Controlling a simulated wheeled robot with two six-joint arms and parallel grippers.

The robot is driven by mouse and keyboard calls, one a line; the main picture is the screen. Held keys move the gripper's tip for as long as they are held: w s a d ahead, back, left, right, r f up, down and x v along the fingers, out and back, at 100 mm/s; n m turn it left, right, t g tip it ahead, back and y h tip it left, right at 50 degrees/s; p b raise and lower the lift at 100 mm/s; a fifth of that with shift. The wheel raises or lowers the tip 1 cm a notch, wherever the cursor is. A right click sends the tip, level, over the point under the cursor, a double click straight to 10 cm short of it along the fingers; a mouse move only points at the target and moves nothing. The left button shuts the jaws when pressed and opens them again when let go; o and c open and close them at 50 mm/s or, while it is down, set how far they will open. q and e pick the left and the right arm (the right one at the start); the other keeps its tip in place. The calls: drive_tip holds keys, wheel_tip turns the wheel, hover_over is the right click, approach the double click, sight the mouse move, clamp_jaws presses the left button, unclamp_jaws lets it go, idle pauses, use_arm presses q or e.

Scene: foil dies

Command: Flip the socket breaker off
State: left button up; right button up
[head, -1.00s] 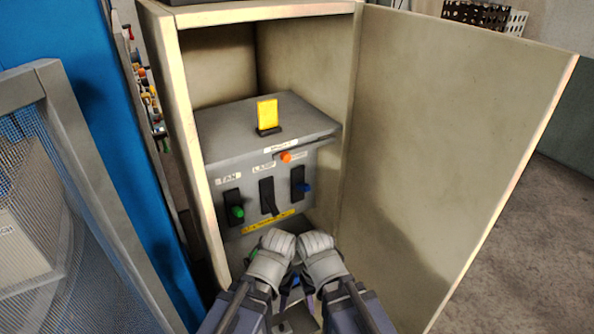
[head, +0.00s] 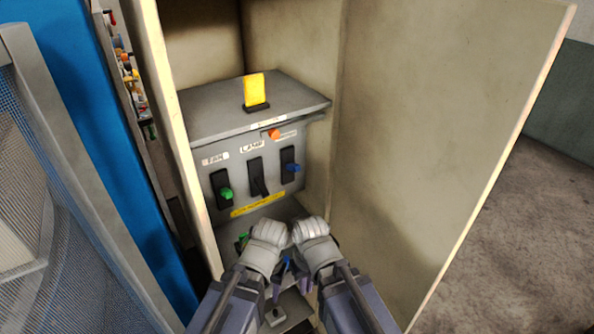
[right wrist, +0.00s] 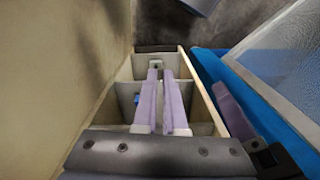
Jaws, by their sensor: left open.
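A grey breaker panel (head: 250,170) stands inside an open cabinet. It has three black switches: one labelled FAN with a green knob (head: 226,193), one labelled LAMP with a black lever (head: 258,180), and a right one with a blue knob (head: 293,167). My left gripper (head: 277,285) and right gripper (head: 305,283) hang below the panel, apart from the switches, fingers mostly hidden by the wrists. In the right wrist view, my right gripper (right wrist: 160,72) shows two purple fingers with an empty gap.
A yellow plate (head: 254,90) stands on the panel's top. The cabinet's open door (head: 430,130) closes off the right side. A blue wall (head: 85,120) and mesh screen (head: 30,200) stand left.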

sight(300, 169)
drive_tip(key=w+a+r+t+y, duration=0.1)
drive_tip(key=w, duration=0.1)
drive_tip(key=w+a+r+n+y, duration=0.1)
drive_tip(key=w+a+y, duration=0.1)
drive_tip(key=w+a+r+n+t+y+p, duration=0.1)
drive_tip(key=w+a+r+y, duration=0.1)
drive_tip(key=shift+w+t, duration=0.3)
clamp_jaws()
drive_tip(key=w+d+r+n+t+y, duration=0.1)
drive_tip(key=w+r+t+y, duration=0.4)
drive_tip(key=w+r, duration=0.6)
drive_tip(key=w+d+r+m+t+h+p, duration=0.1)
drive_tip(key=w+d+r+t, duration=0.4)
drive_tip(key=d+r+t, duration=0.1)
drive_tip(key=shift+d+r+m+t+h, duration=0.3)
drive_tip(key=shift+d+r+t+h, duration=0.15)
drive_tip(key=shift+d, duration=0.5)
drive_tip(key=shift+w, duration=0.15)
